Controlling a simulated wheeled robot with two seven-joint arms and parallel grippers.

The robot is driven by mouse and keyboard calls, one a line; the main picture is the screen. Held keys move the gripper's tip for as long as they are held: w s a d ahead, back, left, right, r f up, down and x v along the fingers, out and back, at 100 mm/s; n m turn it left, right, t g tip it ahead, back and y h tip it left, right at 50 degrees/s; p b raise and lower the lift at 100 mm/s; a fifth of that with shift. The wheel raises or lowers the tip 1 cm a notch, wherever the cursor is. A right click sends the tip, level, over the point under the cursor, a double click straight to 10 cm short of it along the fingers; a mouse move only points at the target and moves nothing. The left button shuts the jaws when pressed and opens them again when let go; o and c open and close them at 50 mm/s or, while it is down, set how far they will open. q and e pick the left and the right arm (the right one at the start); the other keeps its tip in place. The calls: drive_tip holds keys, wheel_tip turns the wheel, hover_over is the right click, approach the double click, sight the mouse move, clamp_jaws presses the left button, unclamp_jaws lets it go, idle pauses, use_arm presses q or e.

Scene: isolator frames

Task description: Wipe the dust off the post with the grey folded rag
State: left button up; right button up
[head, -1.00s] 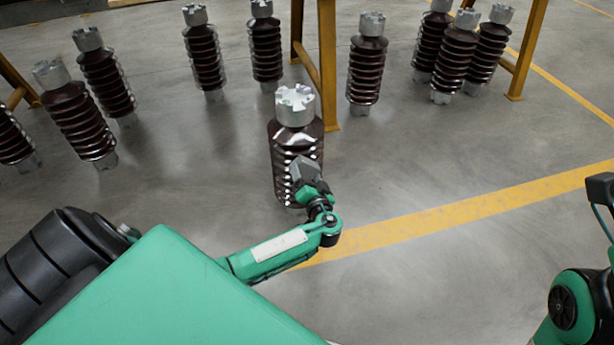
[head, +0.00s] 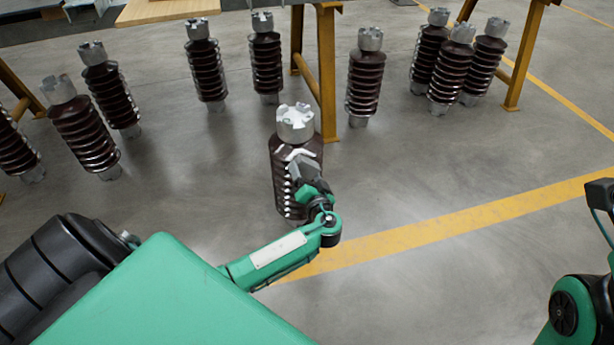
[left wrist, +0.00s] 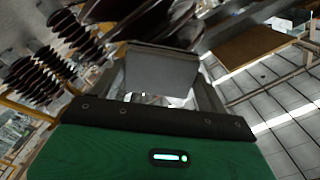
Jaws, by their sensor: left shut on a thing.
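The post (head: 282,180) is a dark brown ribbed insulator with a notched silver cap, upright on the floor in the middle of the head view. Pale patches show on its ribs below the cap; I cannot tell dust from shine. My left gripper (head: 307,182) is shut on the grey folded rag (head: 303,168), at the near side of the post's upper half. Whether the rag touches the ribs is unclear. In the left wrist view the rag (left wrist: 160,70) is a flat grey piece between the fingers, with dark ribs behind it. My right gripper's fingers are out of view.
Several similar insulators stand behind, including one (head: 364,80) by a yellow trestle leg (head: 327,75) and a group at the back right. A wooden board (head: 168,9) shows at the top. Floor right of the post is clear, crossed by a yellow line (head: 440,232).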

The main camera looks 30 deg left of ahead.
use_arm(q)
drive_tip(key=v, duration=0.6)
idle(0.5)
drive_tip(key=v, duration=0.3)
idle(0.4)
